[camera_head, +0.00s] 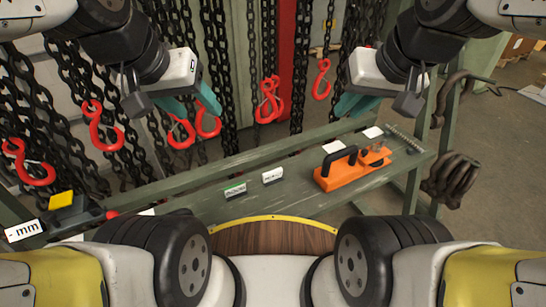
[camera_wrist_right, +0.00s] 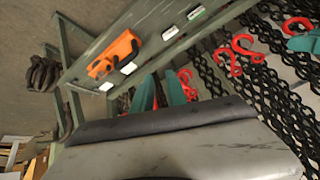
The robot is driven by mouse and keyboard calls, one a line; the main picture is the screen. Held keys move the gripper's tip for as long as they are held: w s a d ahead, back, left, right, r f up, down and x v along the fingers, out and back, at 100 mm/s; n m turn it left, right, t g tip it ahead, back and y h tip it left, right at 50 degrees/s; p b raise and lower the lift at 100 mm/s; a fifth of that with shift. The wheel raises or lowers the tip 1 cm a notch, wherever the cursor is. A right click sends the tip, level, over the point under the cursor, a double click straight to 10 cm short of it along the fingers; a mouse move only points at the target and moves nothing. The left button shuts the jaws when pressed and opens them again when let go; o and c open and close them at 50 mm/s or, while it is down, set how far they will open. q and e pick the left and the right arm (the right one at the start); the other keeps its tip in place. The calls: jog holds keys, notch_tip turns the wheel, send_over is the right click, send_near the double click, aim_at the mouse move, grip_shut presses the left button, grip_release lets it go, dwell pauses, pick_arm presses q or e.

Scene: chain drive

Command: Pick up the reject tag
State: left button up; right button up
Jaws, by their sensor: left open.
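Two small tags stand on the green bench shelf (camera_head: 300,205). One tag (camera_head: 235,190) has a green top edge and dark lettering, and the other tag (camera_head: 272,175) is plain white with dark marks. The lettering is too small to tell which is the reject tag. Both also show in the right wrist view, the green-edged tag (camera_wrist_right: 197,12) beyond the white tag (camera_wrist_right: 170,33). My left gripper (camera_head: 190,102) is open and empty, above and behind the tags to the left. My right gripper (camera_head: 355,104) is open and empty, raised behind the shelf's right part; its teal fingers (camera_wrist_right: 160,92) are apart.
An orange tool (camera_head: 355,170) with a black handle sits right of the tags, near white labels (camera_head: 333,146). Black chains with red hooks (camera_head: 268,100) hang behind the shelf. A yellow-topped tape measure (camera_head: 70,212) lies at left.

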jog(key=o, duration=1.4)
jog(key=shift+n+g+h, duration=0.3)
jog(key=shift+n+g, duration=0.2)
jog(key=shift+g, duration=0.4)
jog(key=w+f, duration=0.1)
jog(key=w, duration=0.1)
jog(key=w+a+f, duration=0.1)
jog(key=w, duration=0.2)
jog(key=w+f, duration=0.1)
jog(key=w, duration=0.1)
jog(key=shift+w+a, duration=0.4)
jog(key=shift+o, duration=0.7)
jog(key=w+a+f+n+g, duration=0.1)
jog(key=w+a+f, duration=0.3)
jog(key=w+f, duration=0.4)
jog(key=shift+w+a+f+n+g+h, duration=0.2)
jog(key=shift+w+f+n+g+h, duration=0.1)
jog(key=shift+w+f+g+h, duration=0.15)
jog(key=n+g, duration=0.2)
send_over(272, 172)
jog(key=w+d, duration=0.1)
notch_tip(272, 172, down, 16)
jog(key=f, duration=0.1)
jog(key=shift+g+h, duration=0.25)
jog(key=shift+h, duration=0.1)
jog(key=f, duration=0.9)
jog(key=shift+s+a+f, duration=0.4)
jog(key=shift+f, duration=0.6)
